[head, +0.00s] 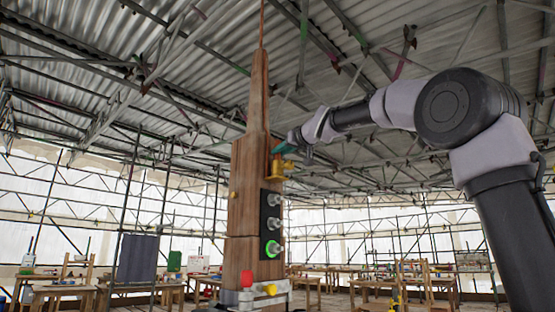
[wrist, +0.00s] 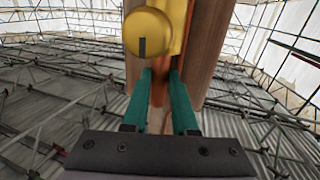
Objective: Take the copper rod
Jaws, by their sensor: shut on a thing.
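My gripper (head: 291,149) has teal fingers and is beside the upper right side of the wooden spire (head: 250,195). In the wrist view the fingers (wrist: 160,95) are shut on a copper-coloured rod (wrist: 158,90). The rod lies right by a yellow holder with a round slotted knob (wrist: 149,32) in front of the wood. In the head view the yellow holder (head: 282,168) is just under the fingers, and the held rod is too small to make out there. Whether the rod still sits in the holder is unclear.
A thin reddish rod (head: 261,25) rises from the spire's tip. A dark panel (head: 271,224) on the spire carries several round knobs, the lowest lit green. A metal clamp band (head: 262,293) circles the base. Workbenches and scaffolding stand behind.

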